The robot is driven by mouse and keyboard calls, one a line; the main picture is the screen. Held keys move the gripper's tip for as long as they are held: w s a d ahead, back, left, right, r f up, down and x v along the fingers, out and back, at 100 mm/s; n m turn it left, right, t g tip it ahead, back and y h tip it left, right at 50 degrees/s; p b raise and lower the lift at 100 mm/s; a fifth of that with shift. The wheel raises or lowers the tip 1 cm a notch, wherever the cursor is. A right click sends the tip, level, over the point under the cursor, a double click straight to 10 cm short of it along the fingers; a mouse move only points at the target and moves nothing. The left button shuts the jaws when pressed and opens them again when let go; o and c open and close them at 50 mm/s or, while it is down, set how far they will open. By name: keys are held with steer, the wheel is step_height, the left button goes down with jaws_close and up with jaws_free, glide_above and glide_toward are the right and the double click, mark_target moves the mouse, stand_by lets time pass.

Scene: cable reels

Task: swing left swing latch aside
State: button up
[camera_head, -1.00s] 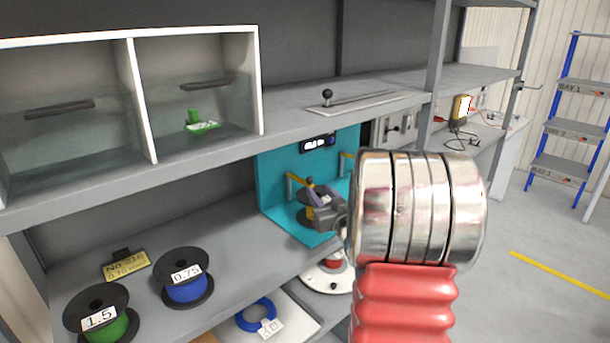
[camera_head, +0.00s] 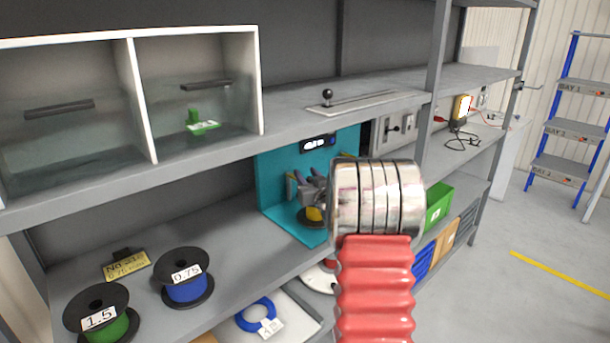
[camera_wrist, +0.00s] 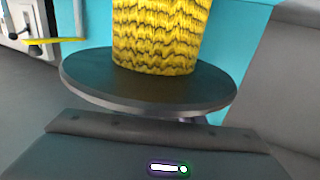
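The left swing latch (camera_head: 290,187) is a yellow bar at the left side of the teal station, in the head view. My gripper (camera_head: 305,175) is just right of it, in front of the teal back wall. Its two fingers look apart, with nothing visible between them. I cannot tell whether a finger touches the latch. A reel of yellow cable (camera_head: 314,214) sits below my gripper, partly hidden. It fills the upper middle of the wrist view (camera_wrist: 158,35), with its black flange (camera_wrist: 150,82). Another yellow bar (camera_wrist: 55,41) shows at the wrist view's left.
A grey shelf edge (camera_head: 330,112) runs above the station. Reels with green (camera_head: 108,328) and blue cable (camera_head: 187,288) stand on the lower shelf to the left. A grey panel with a knob (camera_head: 393,129) is right of the station. My wrist hides the station's right part.

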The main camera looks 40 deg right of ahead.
steer(key=shift+w+d, duration=0.2)
steer(key=shift+w, duration=0.35)
steer(key=shift+c, duration=0.5)
jaws_close()
